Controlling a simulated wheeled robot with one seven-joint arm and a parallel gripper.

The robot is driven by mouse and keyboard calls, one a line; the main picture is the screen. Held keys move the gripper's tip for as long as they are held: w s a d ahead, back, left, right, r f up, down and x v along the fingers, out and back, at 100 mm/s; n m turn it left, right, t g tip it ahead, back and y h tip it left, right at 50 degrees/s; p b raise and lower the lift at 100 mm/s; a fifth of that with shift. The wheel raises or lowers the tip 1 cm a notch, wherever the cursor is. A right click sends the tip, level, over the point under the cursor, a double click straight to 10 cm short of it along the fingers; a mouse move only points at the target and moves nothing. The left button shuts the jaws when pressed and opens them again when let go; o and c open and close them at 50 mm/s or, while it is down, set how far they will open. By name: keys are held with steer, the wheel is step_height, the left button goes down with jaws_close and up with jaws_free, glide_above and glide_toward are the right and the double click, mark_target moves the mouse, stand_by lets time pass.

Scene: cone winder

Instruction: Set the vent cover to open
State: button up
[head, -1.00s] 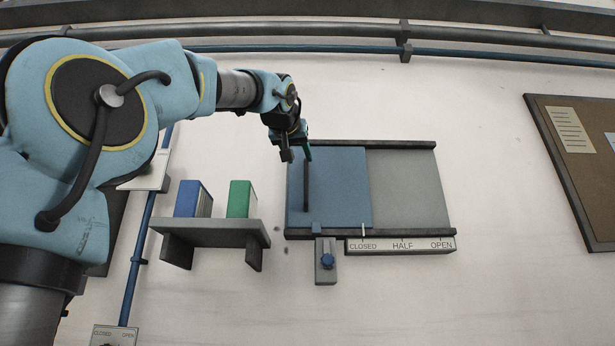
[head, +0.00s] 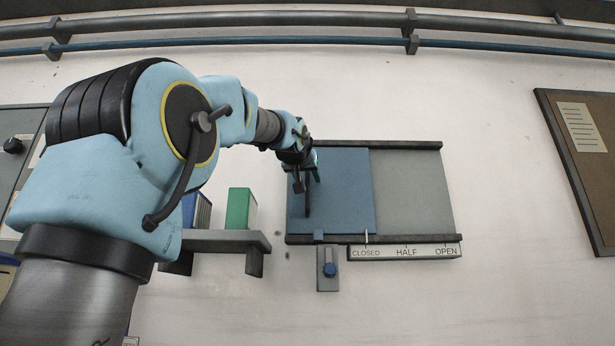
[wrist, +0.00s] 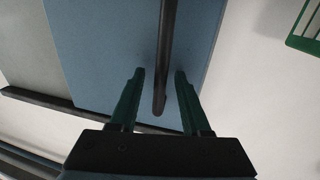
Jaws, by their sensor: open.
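The vent cover (head: 345,190) is a blue sliding panel between two dark rails. It stands at the left, with its white pointer (head: 366,238) at CLOSED on the label strip (head: 405,252). Its dark vertical bar handle (head: 307,198) is near its left edge. My gripper (head: 308,180) is at the upper part of the handle. In the wrist view, the open green fingers (wrist: 159,85) lie on either side of the handle (wrist: 166,50), with gaps on both sides. The blue panel (wrist: 110,50) fills the space behind. Whether the fingertips touch the panel I cannot tell.
A grey plate (head: 412,195) fills the frame right of the cover. Below the lower rail is a small bracket with a blue knob (head: 330,269). A shelf (head: 225,241) with blue and green binders is at the left. A cork board (head: 585,150) hangs at the far right.

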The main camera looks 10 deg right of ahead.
jaws_close()
stand_by(1.3)
